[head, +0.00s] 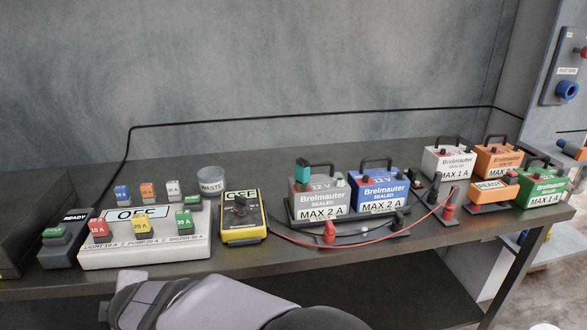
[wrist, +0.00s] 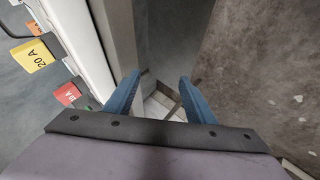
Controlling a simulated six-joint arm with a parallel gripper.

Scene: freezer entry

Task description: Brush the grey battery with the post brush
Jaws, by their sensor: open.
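The grey battery (head: 320,202), marked 12 V and MAX 2 A, stands on a dark tray (head: 291,213) on the bench, left of a blue battery. A small teal and dark block (head: 302,171) sits on top at its left post; I cannot tell whether it is the post brush. No other thing is clearly the post brush. My gripper (wrist: 158,92) shows two blue fingers, spread apart with nothing between them. It is beside the fuse panel's edge, over the bench front, far left of the grey battery. In the head view my arm hides part of the bench front.
A fuse panel (head: 190,252) marked OFF has several coloured fuses; its yellow 20 A fuse (wrist: 33,55) shows in the wrist view. A yellow meter (head: 243,218), a WASTE cup (head: 211,180) and the blue battery (head: 378,192) are nearby. Red and black leads cross the bench.

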